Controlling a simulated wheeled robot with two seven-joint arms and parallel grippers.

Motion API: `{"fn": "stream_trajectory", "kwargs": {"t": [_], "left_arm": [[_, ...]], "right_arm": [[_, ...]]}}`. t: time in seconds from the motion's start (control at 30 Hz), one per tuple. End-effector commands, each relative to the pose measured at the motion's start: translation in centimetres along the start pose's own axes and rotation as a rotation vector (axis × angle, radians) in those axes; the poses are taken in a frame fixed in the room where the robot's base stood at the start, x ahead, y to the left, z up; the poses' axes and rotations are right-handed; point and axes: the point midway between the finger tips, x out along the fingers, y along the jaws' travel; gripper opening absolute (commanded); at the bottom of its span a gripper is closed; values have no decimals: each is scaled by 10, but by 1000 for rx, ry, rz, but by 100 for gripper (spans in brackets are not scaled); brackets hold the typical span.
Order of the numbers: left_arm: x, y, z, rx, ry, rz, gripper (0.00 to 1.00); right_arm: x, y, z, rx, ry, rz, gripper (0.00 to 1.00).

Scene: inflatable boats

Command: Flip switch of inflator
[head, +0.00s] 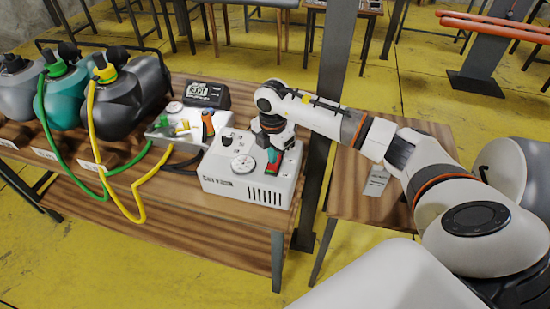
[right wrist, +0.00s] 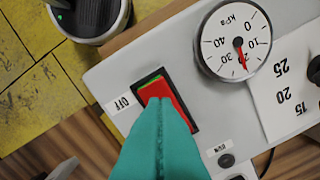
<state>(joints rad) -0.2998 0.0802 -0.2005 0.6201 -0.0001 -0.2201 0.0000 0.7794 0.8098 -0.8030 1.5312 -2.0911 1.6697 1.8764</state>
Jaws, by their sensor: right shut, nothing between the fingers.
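The inflator (head: 226,182) is a white box on the wooden table, with a round dial gauge, a black knob and a red switch. The switch (right wrist: 153,88) sits in a black frame beside an "OFF" label in the right wrist view, and a thin green edge shows on it. My right gripper (head: 271,156) points down over the switch. Its teal fingers (right wrist: 160,108) are shut with nothing between them and cover part of the switch. I cannot tell whether the fingertips touch it. The gauge (right wrist: 234,40) is clear of the gripper. My left gripper is out of view.
Green and yellow hoses (head: 135,190) run from dark and teal tanks (head: 64,98) at left. A dark post (head: 323,150) rises right of the inflator.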

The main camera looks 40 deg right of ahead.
Motion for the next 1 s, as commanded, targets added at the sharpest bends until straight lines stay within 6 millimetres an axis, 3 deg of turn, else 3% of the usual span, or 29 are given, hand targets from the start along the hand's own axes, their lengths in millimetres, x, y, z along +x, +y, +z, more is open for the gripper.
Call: {"fn": "stream_trajectory", "kwargs": {"t": [0.6, 1.0], "left_arm": [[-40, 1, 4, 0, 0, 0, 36], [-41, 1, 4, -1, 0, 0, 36]], "right_arm": [[-53, 0, 0, 0, 0, -1, 0], [-56, 0, 0, 0, 0, -1, 0]]}}
